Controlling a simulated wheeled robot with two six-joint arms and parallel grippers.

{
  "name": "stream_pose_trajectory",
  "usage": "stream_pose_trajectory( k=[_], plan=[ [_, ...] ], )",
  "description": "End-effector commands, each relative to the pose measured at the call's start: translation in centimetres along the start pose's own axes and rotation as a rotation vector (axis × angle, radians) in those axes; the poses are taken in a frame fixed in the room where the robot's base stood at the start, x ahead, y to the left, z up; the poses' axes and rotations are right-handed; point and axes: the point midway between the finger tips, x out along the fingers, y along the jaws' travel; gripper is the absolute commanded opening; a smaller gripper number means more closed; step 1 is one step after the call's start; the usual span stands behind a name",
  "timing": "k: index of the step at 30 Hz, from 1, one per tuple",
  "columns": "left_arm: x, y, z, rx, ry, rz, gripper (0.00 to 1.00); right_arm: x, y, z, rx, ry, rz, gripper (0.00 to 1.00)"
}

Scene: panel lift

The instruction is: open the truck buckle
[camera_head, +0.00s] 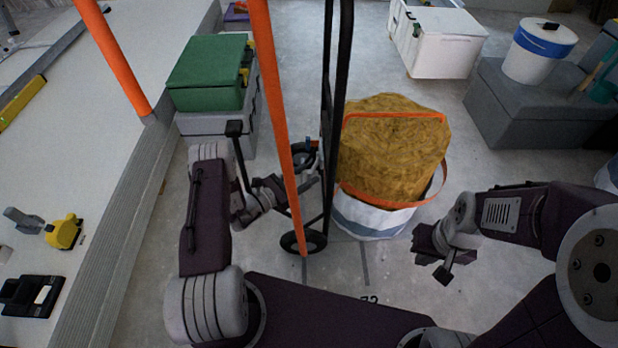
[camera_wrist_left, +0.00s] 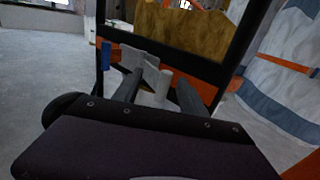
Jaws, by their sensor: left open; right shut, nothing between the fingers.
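The hand truck has a black upright frame (camera_head: 340,90) and a wheel (camera_head: 303,243), with a mustard-coloured load (camera_head: 390,150) beside it. In the left wrist view an orange strap (camera_wrist_left: 200,86) crosses between the black uprights. A light grey buckle-like piece (camera_wrist_left: 148,68) sits on it, with a blue piece (camera_wrist_left: 106,54) to its left. My left gripper (camera_head: 309,181) is open at the truck frame, partly behind an orange pole. In the wrist view its fingers (camera_wrist_left: 160,90) are on either side of the grey piece; contact is unclear.
The orange pole (camera_head: 277,110) stands in front of the truck. A green case (camera_head: 208,72) sits on grey boxes at the left, next to a raised platform (camera_head: 90,150). A white cooler (camera_head: 435,42) and a bucket (camera_head: 537,55) stand behind. Floor near my right gripper is clear.

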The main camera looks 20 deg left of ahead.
Motion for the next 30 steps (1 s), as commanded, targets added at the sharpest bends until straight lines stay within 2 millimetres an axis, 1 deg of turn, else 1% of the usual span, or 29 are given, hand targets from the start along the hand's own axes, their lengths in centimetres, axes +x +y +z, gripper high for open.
stream_pose_trajectory(
  k=[1, 4, 11, 12, 14, 15, 17, 30],
  plan=[
    [0.63, -0.06, -0.25, 0.003, -0.001, -0.003, 0.49, 0.61, 0.01, 0.06, 0.000, 0.000, 0.000, 0.00],
    [1.28, -0.04, -0.10, 0.001, 0.000, -0.002, 0.49, 0.76, 0.02, 0.07, 0.000, 0.000, 0.000, 0.00],
    [1.41, 0.01, 0.08, 0.000, 0.000, 0.000, 0.49, 0.66, 0.01, 0.06, 0.000, 0.000, 0.000, 0.00],
    [1.41, 0.01, 0.08, 0.000, 0.000, 0.000, 0.44, 0.65, 0.01, 0.06, 0.000, 0.000, 0.000, 0.00],
    [1.40, 0.01, 0.07, 0.000, 0.000, 0.000, 0.27, 0.65, 0.01, 0.06, 0.000, 0.000, 0.000, 0.00],
    [1.40, 0.01, 0.07, 0.000, 0.000, 0.000, 0.16, 0.65, 0.01, 0.06, 0.000, 0.000, 0.000, 0.00],
    [1.40, 0.00, 0.07, 0.000, 0.000, 0.000, 0.00, 0.66, 0.01, 0.06, 0.000, 0.000, 0.000, 0.00],
    [1.45, -0.19, 0.07, -0.001, 0.000, -0.006, 0.00, 0.66, 0.01, 0.06, 0.000, 0.000, 0.000, 0.00]
  ],
)
